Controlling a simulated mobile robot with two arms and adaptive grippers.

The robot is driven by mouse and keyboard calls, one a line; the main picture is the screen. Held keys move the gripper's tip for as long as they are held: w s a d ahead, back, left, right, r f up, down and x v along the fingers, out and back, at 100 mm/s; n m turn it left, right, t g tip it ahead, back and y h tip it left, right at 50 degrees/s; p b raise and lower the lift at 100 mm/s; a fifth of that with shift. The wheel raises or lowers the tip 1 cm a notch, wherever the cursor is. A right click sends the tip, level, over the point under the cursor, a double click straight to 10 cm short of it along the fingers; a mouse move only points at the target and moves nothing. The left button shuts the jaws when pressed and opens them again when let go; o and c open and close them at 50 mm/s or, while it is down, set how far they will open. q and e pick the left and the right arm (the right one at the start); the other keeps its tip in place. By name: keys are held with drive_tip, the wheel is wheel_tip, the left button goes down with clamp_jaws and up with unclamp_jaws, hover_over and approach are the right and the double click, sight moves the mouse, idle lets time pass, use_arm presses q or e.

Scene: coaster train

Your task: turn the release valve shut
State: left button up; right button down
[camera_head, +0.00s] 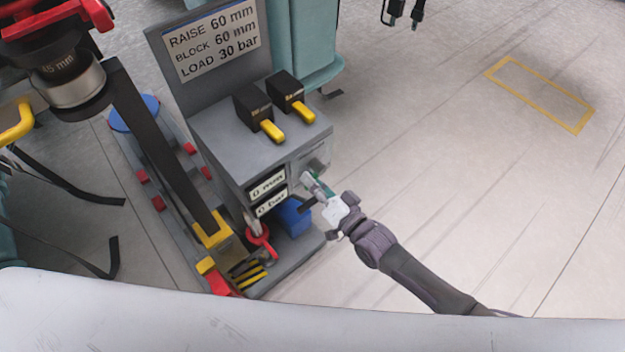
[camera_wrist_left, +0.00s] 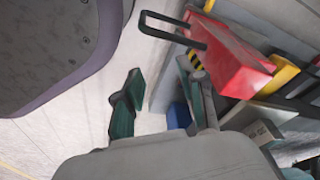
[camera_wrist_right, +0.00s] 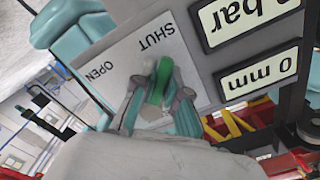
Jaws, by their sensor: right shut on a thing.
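The release valve's green handle (camera_wrist_right: 160,80) shows in the right wrist view, in front of a white plate (camera_wrist_right: 132,62) marked SHUT and OPEN. The handle lies nearer the word SHUT than OPEN; its exact angle is partly hidden by my fingers. My right gripper (camera_wrist_right: 158,100) is shut on the handle, one finger on each side. In the head view my right gripper (camera_head: 318,190) is at the right side of the grey console (camera_head: 240,140), with a bit of green at its tips. My left gripper (camera_wrist_left: 165,105) is open and empty in its wrist view; the head view does not show it.
Displays read 0 mm (camera_head: 267,186) and 0 bar (camera_head: 271,203). A sign (camera_head: 212,42) lists raise, block and load values. Two black boxes with yellow levers (camera_head: 271,129) top the console. A red part with a black handle (camera_wrist_left: 230,60) is near my left gripper. Floor at right is clear.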

drive_tip(key=c, duration=1.2)
unclamp_jaws()
drive_tip(key=v, duration=1.2)
